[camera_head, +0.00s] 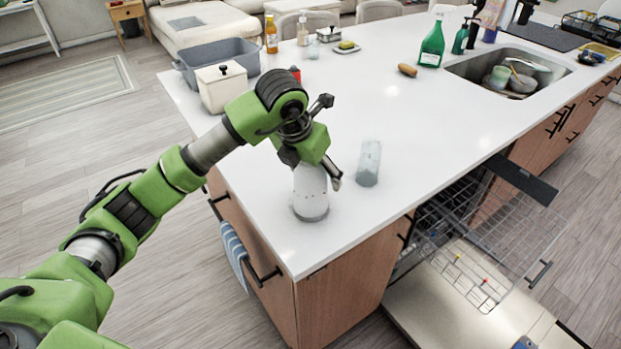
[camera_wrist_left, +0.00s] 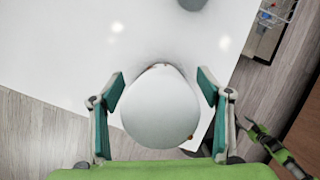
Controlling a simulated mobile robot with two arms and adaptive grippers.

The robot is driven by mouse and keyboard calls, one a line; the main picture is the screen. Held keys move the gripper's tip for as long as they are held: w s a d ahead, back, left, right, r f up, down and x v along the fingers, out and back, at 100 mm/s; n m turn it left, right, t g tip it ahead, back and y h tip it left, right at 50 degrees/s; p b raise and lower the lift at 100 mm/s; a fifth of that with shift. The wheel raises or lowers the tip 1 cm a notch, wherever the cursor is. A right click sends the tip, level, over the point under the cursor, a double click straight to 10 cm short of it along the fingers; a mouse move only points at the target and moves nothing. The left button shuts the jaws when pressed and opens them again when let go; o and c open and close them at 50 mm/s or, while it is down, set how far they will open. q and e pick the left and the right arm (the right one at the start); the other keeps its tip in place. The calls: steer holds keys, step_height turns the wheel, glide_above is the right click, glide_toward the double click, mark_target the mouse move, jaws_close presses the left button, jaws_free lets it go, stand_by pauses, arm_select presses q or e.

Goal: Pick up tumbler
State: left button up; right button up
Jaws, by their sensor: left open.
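A pale tumbler (camera_head: 310,197) with a grey base band stands upright on the white island counter near its front corner. My left gripper (camera_head: 312,170) points down over it, with its fingers on either side of its upper part. In the left wrist view, the tumbler's rounded white top (camera_wrist_left: 158,108) lies between the two open fingers (camera_wrist_left: 161,85), with gaps showing on both sides. The counter hides nothing of it, but the gripper covers its top in the head view. In the left wrist view, part of a green arm (camera_wrist_left: 265,140), probably my right, shows at the lower right; its jaws are unclear.
A translucent glass (camera_head: 368,163) stands close to the right of the tumbler. A white canister (camera_head: 221,88) and a grey basin (camera_head: 218,55) stand behind the arm. An open dishwasher rack (camera_head: 480,220) extends at the right. The counter's middle is mostly clear.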

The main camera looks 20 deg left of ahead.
arm_select(q)
steer(key=shift+w+f, duration=0.15)
steer(key=shift+f, duration=0.15)
steer(key=c, duration=1.4)
steer(key=shift+c, duration=0.2)
steer(key=shift+r, duration=0.15)
